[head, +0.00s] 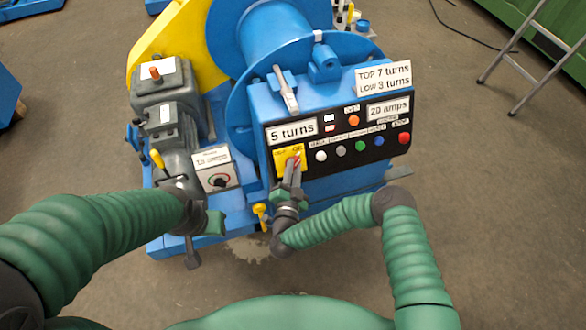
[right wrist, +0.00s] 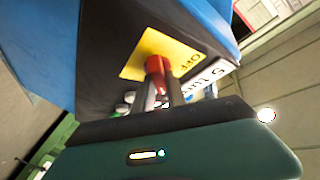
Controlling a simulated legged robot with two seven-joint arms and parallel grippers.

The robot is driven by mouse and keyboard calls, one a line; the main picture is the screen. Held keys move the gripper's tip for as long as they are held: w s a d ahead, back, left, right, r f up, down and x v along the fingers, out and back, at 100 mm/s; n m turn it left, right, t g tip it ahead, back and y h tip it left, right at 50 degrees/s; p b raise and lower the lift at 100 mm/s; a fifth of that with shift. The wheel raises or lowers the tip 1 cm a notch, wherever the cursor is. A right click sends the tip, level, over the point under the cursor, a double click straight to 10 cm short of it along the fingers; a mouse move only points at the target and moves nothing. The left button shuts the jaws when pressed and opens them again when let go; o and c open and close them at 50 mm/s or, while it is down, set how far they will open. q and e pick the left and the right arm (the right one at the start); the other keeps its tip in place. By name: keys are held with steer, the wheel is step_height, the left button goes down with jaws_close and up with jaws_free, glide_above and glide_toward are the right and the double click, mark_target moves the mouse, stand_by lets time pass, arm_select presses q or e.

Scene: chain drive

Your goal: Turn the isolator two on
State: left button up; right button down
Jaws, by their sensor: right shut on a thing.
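The isolator is a red rotary handle on a yellow plate (head: 283,157) at the lower left of the black control panel; no number is readable on it. In the right wrist view the red handle (right wrist: 154,66) stands out from the yellow plate (right wrist: 150,46), which reads OFF. My right gripper (head: 294,168) is shut on the red handle, its fingers partly hiding it. The fingers also show in the right wrist view (right wrist: 168,92). My left gripper (head: 192,245) hangs in front of the machine's left part, apart from the panel; its finger opening is unclear.
The black panel (head: 340,170) has coloured buttons and white labels such as "5 turns" and "20 amps". A white box with a black knob (head: 220,181) sits to the left. A grey lever (head: 286,92) rises above the panel. A ladder (head: 530,60) stands at the right. Floor in front is clear.

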steer(key=c, duration=1.7)
jaws_free()
steer(key=shift+w+d+r, duration=0.1)
steer(key=shift+w+r, duration=0.05)
steer(key=shift+r, duration=0.1)
steer(key=o, duration=0.3)
steer(key=shift+f, duration=0.15)
steer(key=shift+o, duration=0.2)
steer(key=s+p, duration=0.3)
steer(key=s, duration=0.4)
steer(key=shift+s+a+p, duration=0.25)
steer(key=shift+a+p, duration=0.05)
steer(key=shift+a, duration=0.15)
steer(key=shift+f, duration=0.1)
